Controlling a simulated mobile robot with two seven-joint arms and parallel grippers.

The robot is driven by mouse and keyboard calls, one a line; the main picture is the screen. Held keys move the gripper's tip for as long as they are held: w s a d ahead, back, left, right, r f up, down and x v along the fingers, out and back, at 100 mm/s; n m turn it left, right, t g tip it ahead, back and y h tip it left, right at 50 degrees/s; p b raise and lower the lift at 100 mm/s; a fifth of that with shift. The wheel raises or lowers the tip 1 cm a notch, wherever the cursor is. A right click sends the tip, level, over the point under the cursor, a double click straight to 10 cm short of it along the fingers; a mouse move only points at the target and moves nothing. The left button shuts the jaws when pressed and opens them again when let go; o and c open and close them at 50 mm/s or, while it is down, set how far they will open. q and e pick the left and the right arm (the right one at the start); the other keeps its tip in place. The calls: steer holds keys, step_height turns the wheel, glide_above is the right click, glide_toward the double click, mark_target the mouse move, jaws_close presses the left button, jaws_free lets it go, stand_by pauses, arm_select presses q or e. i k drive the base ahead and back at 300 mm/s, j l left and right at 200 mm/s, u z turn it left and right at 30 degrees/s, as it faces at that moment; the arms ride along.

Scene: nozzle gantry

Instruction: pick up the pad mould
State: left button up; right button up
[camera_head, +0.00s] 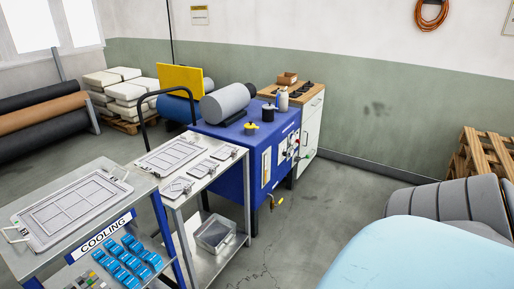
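Several flat grey moulds lie on two metal tables at the left. A large panelled mould (73,207) lies on the nearer table, which carries a COOLING sign. Another large panelled mould (169,157) lies on the second table. Smaller moulds lie beside it: one (177,188) near the front edge, one (201,168) behind that, and one (223,153) near the right end. No label shows which is the pad mould. Neither of my grippers is in view.
A blue machine cabinet (228,146) with a grey cylinder (225,103) stands beyond the tables. Blue blocks (129,262) sit below the COOLING sign (103,233). A ribbed grey padded shape (455,203) and a pale blue surface (420,256) fill the lower right. Floor (325,190) between is open.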

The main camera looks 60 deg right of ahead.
mark_target(201, 169)
steer(key=z, duration=1.3)
steer(key=i+l+u, duration=0.1)
steer(key=i, duration=0.2)
